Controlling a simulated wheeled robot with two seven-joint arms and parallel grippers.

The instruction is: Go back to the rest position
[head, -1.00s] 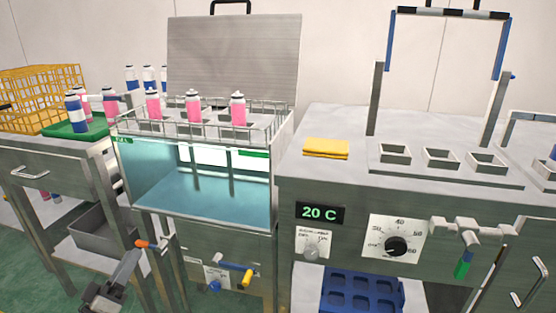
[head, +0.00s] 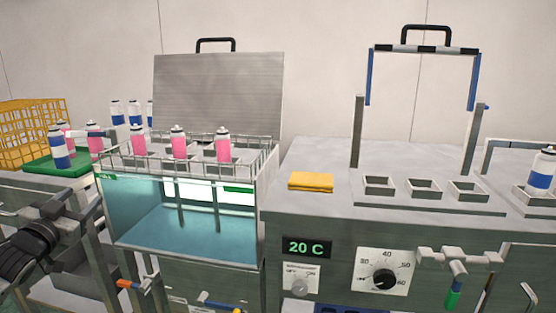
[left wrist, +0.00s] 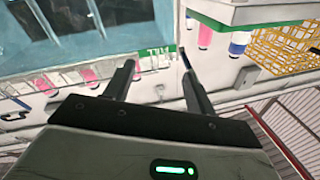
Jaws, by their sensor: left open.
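My left gripper (head: 76,207) shows at the left edge of the head view, in front of the left bench and beside the water bath (head: 190,205). Its fingers are apart with nothing between them. The left wrist view also shows the open, empty fingers (left wrist: 157,65), with the bath upside down beyond them. My right gripper is not in view.
A green tray (head: 50,168) with cans and a yellow wire basket (head: 28,120) stand at the left. A yellow cloth (head: 311,181) lies on the steel bench (head: 320,210). A blue-and-white can (head: 542,170) stands at the far right. The bath lid (head: 218,95) is raised.

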